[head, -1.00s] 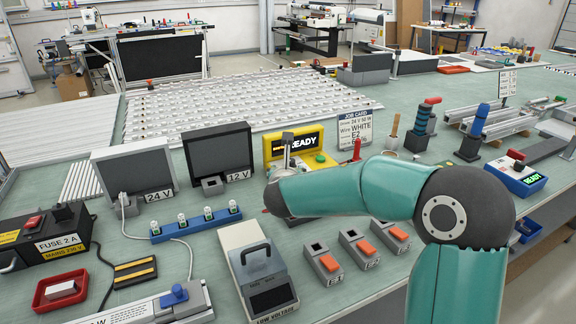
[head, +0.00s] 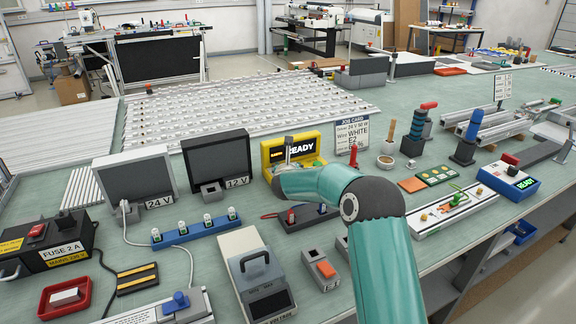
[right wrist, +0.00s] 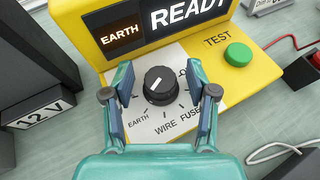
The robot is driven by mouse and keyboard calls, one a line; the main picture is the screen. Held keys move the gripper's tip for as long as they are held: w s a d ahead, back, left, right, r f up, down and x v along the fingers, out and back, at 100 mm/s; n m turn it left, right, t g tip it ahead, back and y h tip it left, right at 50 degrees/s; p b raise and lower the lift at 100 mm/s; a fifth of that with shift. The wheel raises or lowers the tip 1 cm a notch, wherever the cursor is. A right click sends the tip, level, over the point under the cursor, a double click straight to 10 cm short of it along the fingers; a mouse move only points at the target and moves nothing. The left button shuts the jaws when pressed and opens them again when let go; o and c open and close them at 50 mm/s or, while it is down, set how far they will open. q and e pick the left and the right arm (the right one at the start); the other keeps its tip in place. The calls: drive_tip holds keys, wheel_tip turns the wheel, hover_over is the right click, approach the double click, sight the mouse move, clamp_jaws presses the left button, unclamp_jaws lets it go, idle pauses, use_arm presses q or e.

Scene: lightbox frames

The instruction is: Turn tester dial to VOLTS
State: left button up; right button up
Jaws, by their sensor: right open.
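The yellow tester (head: 268,152) stands mid-bench in the head view, its screen reading READY. The right wrist view shows its black dial (right wrist: 161,85) with a white mark left of centre. Labels EARTH, WIRE and FUSE lie around it; another label is partly hidden by a finger. The small window (right wrist: 122,37) reads EARTH. A green TEST button (right wrist: 238,54) is right of the dial. My right gripper (right wrist: 160,98) is open, with one finger on each side of the dial and visible gaps between. It also shows at the tester in the head view (head: 288,150). My left gripper is out of view.
A grey 12 V box (head: 218,160) stands left of the tester. A job card (head: 351,135) stands behind right. A blue strip with several sockets (head: 180,234), a grey low-voltage unit (head: 240,245) and orange-switch boxes (head: 322,270) lie nearer. A red lead (right wrist: 300,47) lies right of the tester.

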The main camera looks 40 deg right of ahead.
drive_tip(key=shift+w+d+f, duration=0.1)
drive_tip(key=shift+w, duration=0.05)
drive_tip(key=shift+d, duration=0.1)
clamp_jaws()
drive_tip(key=shift+m, duration=0.3)
idle(0.7)
drive_tip(key=shift+g+h+p, duration=0.3)
drive_tip(key=shift+g+p, duration=0.05)
drive_tip(key=shift+g, duration=0.05)
drive_tip(key=shift+w+a+m+g+h+p, duration=0.1)
drive_tip(key=shift+a+m+g+h+p, duration=0.15)
drive_tip(key=shift+m+g+h+p, duration=1.45)
drive_tip(key=shift+m+g+p, duration=1.3)
drive_tip(key=shift+m+g, duration=0.65)
drive_tip(key=shift+g, duration=0.25)
